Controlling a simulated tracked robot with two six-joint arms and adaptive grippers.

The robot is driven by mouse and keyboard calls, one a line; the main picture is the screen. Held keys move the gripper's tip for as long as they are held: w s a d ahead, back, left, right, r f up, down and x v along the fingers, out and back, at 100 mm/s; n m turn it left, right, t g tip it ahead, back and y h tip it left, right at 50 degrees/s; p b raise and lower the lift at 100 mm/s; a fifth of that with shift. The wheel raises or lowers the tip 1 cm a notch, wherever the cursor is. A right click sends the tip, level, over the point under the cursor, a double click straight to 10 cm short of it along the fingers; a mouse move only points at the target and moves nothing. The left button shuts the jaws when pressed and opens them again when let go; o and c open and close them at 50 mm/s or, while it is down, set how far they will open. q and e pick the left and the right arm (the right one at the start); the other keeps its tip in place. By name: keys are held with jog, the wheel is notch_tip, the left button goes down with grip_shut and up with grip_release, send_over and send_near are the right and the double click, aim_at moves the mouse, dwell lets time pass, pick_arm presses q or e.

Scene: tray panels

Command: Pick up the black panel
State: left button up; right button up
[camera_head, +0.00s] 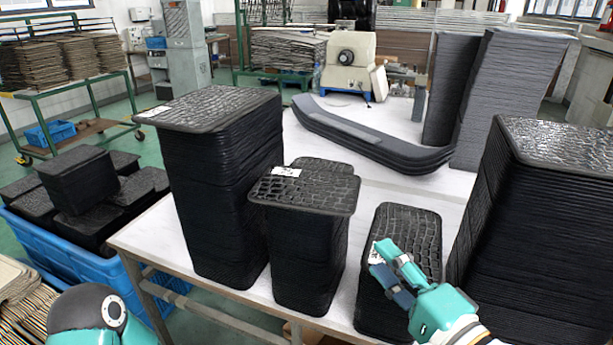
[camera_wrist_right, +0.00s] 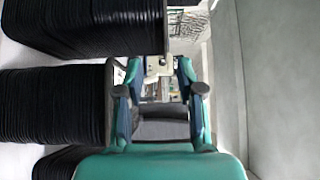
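Black panels with a crocodile-like texture stand in several stacks on a white table (camera_head: 235,308). A tall stack (camera_head: 215,185) is at the left, a shorter one (camera_head: 308,235) in the middle, a low one (camera_head: 408,225) right of it, and a large one (camera_head: 540,220) at the right edge. My right gripper (camera_head: 378,258) overlaps the low stack in the head view; I cannot tell whether it touches. In the right wrist view the gripper (camera_wrist_right: 158,68) is open and empty, with black stacks (camera_wrist_right: 55,105) to its left. My left gripper is not in view.
A long curved dark part (camera_head: 375,140) and tall grey stacks (camera_head: 505,95) stand at the back of the table. A blue crate (camera_head: 85,262) with black stacks is at the left. White tabletop between the stacks and the curved part is clear.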

aim_at(350, 215)
jog(key=p+x, duration=0.2)
jog(key=x, duration=0.1)
jog(key=p+x, duration=0.3)
jog(key=x, duration=0.1)
jog(key=p+x, duration=0.2)
jog(key=x, duration=0.2)
jog(key=shift+w+d+r, duration=0.2)
jog(key=shift+r, duration=0.15)
grip_shut()
